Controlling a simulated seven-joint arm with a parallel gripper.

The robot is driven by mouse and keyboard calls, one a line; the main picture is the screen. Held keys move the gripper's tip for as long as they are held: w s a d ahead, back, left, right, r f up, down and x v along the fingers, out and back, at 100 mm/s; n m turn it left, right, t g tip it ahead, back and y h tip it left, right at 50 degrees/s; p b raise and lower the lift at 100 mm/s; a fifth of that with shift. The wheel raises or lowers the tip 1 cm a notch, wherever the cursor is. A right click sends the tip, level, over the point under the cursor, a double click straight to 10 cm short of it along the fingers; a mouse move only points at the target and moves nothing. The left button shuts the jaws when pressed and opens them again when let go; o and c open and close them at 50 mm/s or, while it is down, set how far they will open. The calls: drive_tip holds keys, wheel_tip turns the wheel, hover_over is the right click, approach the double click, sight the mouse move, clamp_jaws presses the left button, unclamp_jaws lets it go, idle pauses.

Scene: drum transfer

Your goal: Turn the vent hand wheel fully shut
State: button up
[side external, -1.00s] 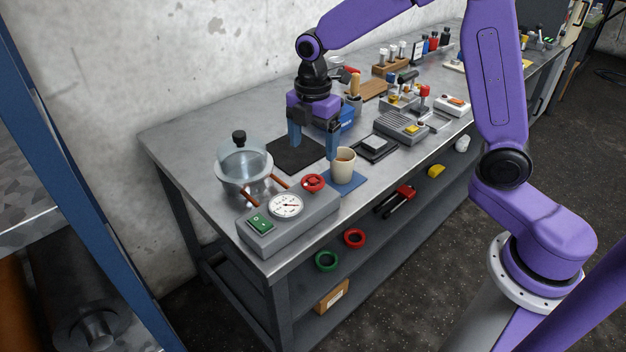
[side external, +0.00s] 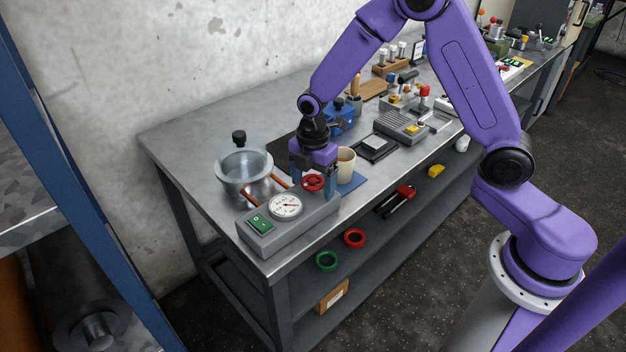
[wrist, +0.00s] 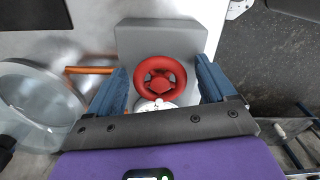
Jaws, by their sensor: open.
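The red vent hand wheel (side external: 313,182) sits on top of the grey control box (side external: 262,237), at its right end. In the wrist view the wheel (wrist: 160,77) lies ahead of my gripper (wrist: 165,85), centred between the two blue fingers. There is a visible gap on each side of the wheel, and no finger looks to be touching it. My gripper is open and empty. In the side view my gripper (side external: 314,183) is just behind and above the wheel. How high the fingertips are relative to the rim is hard to tell.
A dial gauge (side external: 286,206) and a green switch (side external: 260,222) are on the same box. A glass vessel (side external: 243,171) stands to the left, with orange pipes (side external: 257,200) running to the box. A beige cup (side external: 346,163) on a blue mat stands close to the right.

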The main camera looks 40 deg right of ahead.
drive_tip(key=c, duration=1)
drive_tip(key=shift+c, duration=0.2)
drive_tip(key=shift+m, duration=0.6)
drive_tip(key=m, duration=0.7)
drive_tip(key=shift+m, duration=0.3)
drive_tip(key=m, duration=0.4)
drive_tip(key=shift+m, duration=0.3)
drive_tip(key=m, duration=0.4)
drive_tip(key=shift+m, duration=0.3)
